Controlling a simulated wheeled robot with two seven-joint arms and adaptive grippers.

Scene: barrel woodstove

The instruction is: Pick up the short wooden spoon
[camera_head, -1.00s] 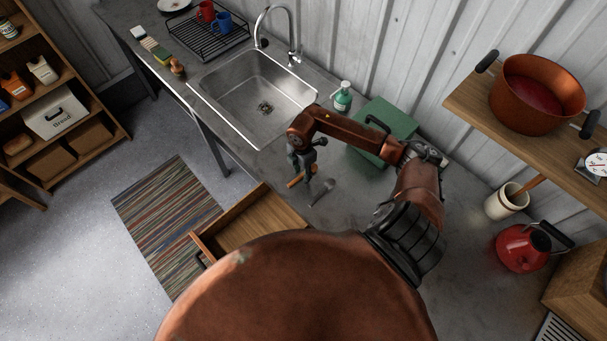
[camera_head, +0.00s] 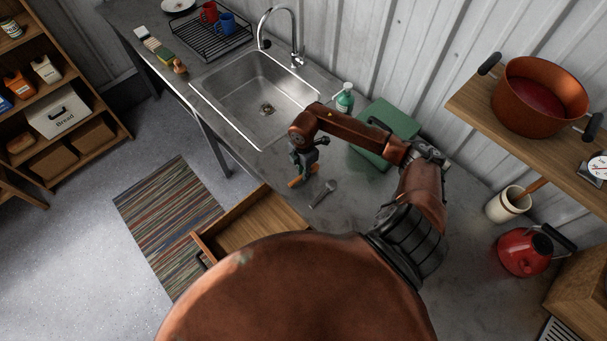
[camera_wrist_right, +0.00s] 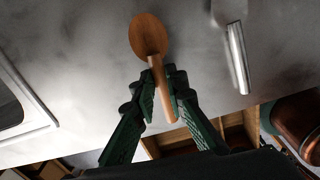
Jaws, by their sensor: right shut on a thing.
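The short wooden spoon (camera_wrist_right: 149,36) shows in the right wrist view with its bowl pointing up in the picture and its handle between my right fingertips (camera_wrist_right: 161,90). In the head view the spoon (camera_head: 296,183) is a small orange-brown piece at the tips of my right gripper (camera_head: 302,172). The right gripper is shut on the handle, over the grey counter (camera_head: 345,215). I cannot tell clearly whether the spoon is touching the counter. My left gripper is out of view.
A grey metal utensil (camera_head: 324,193) lies on the counter beside the spoon. An open wooden drawer (camera_head: 255,222) sticks out below the counter edge.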

